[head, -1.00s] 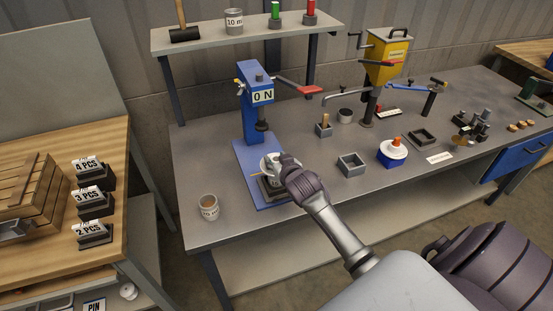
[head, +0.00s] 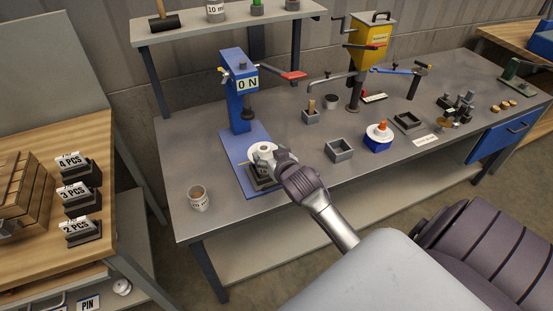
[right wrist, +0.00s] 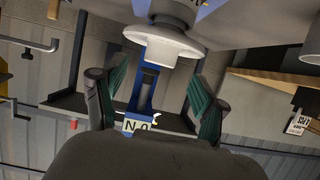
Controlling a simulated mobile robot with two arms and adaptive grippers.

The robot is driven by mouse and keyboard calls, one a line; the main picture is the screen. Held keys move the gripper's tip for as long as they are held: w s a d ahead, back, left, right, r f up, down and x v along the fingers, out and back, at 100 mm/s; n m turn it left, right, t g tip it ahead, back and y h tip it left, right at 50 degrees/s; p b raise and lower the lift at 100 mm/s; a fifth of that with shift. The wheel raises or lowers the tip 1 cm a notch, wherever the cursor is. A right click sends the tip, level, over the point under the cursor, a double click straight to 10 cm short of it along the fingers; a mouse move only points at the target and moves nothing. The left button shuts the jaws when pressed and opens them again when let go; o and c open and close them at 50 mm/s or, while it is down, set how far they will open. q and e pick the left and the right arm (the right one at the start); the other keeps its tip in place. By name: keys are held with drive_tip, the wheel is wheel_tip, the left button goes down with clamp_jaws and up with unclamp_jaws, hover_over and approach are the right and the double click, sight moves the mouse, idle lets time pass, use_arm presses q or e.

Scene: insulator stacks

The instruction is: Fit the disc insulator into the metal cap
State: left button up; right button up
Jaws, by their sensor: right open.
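In the right wrist view, the insulator's white rim (right wrist: 150,46) shows upside down, beyond the spread fingers of my right gripper (right wrist: 150,88). My left gripper is not in view.
The blue press (head: 238,98) reading 0 N stands behind the insulator. A small cup (head: 198,198) is at the table's front left. A grey square tray (head: 339,150) and a blue stand (head: 378,146) with a white dish are to the right. Bare bench lies between them.

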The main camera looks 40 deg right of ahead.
drive_tip(key=v, duration=0.7)
drive_tip(key=shift+w, duration=0.1)
drive_tip(key=s+a+f+n+g+y, duration=0.2)
drive_tip(key=s+a+f+g, duration=0.4)
drive_tip(key=s, duration=0.6)
drive_tip(key=s+a+f+n+g+y, duration=0.1)
drive_tip(key=s+a+n+g, duration=0.25)
drive_tip(key=s+a, duration=0.65)
wheel_tip(320, 180, down, 27)
drive_tip(key=s+d+g, duration=0.1)
drive_tip(key=s+g, duration=0.1)
drive_tip(key=s, duration=0.1)
drive_tip(key=s+d+f+b, duration=0.1)
drive_tip(key=s+f, duration=0.7)
drive_tip(key=s+d+f, duration=0.2)
drive_tip(key=s+f, duration=0.7)
drive_tip(key=shift+d+f+g+b, duration=0.25)
drive_tip(key=shift+f+g+b, duration=0.1)
